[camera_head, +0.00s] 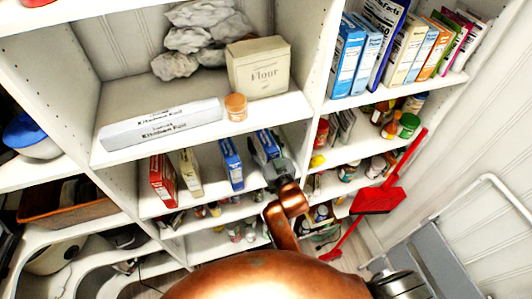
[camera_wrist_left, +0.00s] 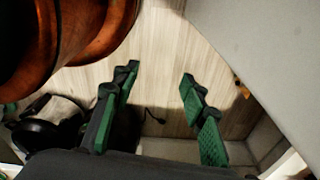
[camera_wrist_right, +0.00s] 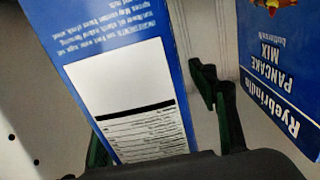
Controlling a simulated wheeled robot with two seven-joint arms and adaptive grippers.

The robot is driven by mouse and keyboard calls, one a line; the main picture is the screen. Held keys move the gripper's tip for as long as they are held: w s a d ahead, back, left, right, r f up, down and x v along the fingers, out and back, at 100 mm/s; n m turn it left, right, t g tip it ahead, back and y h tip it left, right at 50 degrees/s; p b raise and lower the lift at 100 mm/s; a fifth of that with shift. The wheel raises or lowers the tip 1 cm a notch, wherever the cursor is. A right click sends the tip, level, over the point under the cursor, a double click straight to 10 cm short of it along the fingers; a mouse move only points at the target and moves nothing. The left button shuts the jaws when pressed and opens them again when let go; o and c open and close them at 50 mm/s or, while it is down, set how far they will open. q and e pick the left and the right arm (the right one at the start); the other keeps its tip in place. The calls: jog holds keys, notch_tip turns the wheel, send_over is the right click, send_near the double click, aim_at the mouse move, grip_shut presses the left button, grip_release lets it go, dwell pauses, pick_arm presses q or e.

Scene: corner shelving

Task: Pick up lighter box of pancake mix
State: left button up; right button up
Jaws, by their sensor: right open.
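Two blue boxes stand on the middle shelf in the head view, one box (camera_head: 231,165) left of my right gripper (camera_head: 275,165) and one box (camera_head: 267,143) right behind it. In the right wrist view, a blue box (camera_wrist_right: 125,90) with a white nutrition panel lies between the open fingers of my right gripper (camera_wrist_right: 158,118); whether they touch it I cannot tell. Another blue box (camera_wrist_right: 285,80), lettered Ryebrindle pancake mix, stands right of the fingers. Which box is lighter does not show. My left gripper (camera_wrist_left: 158,82) is open and empty above the floor.
A red box (camera_head: 162,180) and a cream box (camera_head: 190,172) stand left on the same shelf. A flour bag (camera_head: 258,67) stands on the shelf above. A vertical divider (camera_head: 312,60) is right of the gripper. A red dustpan (camera_head: 378,198) is further right.

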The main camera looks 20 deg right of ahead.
jog(key=c, duration=1.1)
jog(key=shift+o, duration=0.2)
